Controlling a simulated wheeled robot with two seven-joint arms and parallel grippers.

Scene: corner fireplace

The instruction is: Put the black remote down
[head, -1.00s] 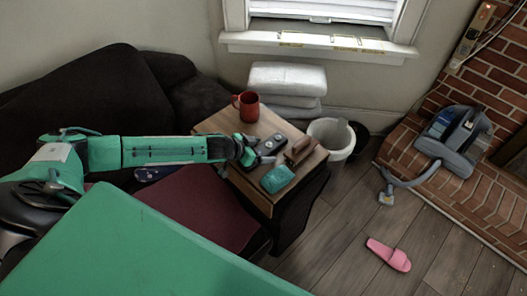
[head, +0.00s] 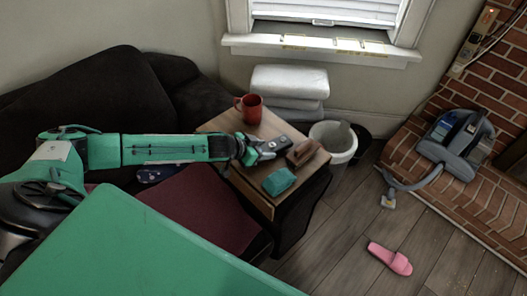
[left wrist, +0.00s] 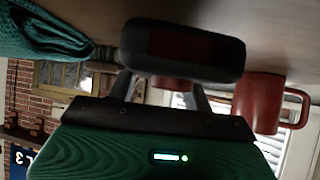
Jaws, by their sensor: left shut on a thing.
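The black remote (head: 280,142) is held in my left gripper (head: 262,152), over the wooden side table (head: 222,122). The jaws are shut on it. In the left wrist view the dark end of the remote (left wrist: 182,48) lies between the two fingers, with the tabletop (left wrist: 270,25) at the top of the picture. I cannot tell whether the remote touches the tabletop. The gripper hides part of it in the head view. My right gripper is not in view.
A red mug (head: 250,108) stands behind the gripper on the table. A brown object (head: 302,152) and a folded teal cloth (head: 279,181) lie to the right and front. A white bin (head: 335,142) stands beside the table. The dark sofa (head: 90,95) is left.

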